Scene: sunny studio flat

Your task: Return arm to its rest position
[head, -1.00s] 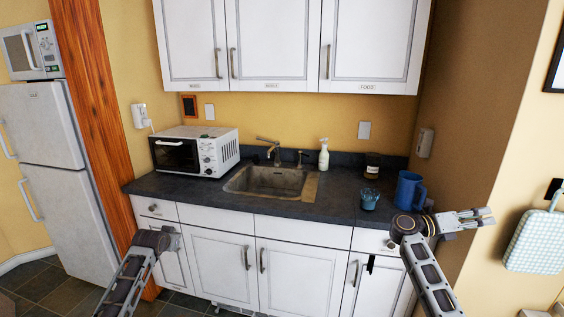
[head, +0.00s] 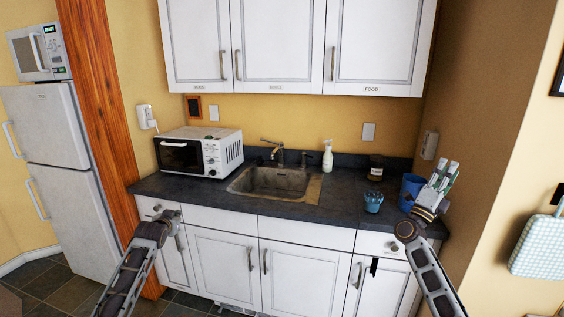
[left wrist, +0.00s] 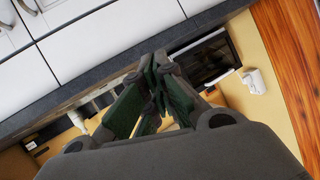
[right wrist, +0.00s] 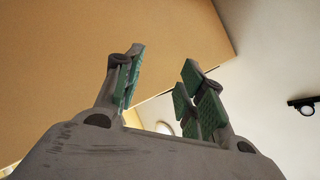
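My left gripper (head: 175,216) is at the lower left in the head view, in front of the cabinet below the microwave end of the counter. In the left wrist view its green-padded fingers (left wrist: 158,85) come together with nothing seen between them. My right gripper (head: 447,174) points upward at the right end of the counter in the head view, in front of part of the blue mug (head: 410,187). In the right wrist view its fingers (right wrist: 163,85) stand apart, with nothing between them.
The dark counter (head: 325,214) holds a white microwave (head: 222,152), a sink (head: 270,181), a soap bottle (head: 328,156), a dark jar (head: 376,168) and a blue cup (head: 373,203). A fridge (head: 60,185) stands left. A brown wall (head: 485,110) closes off the right end.

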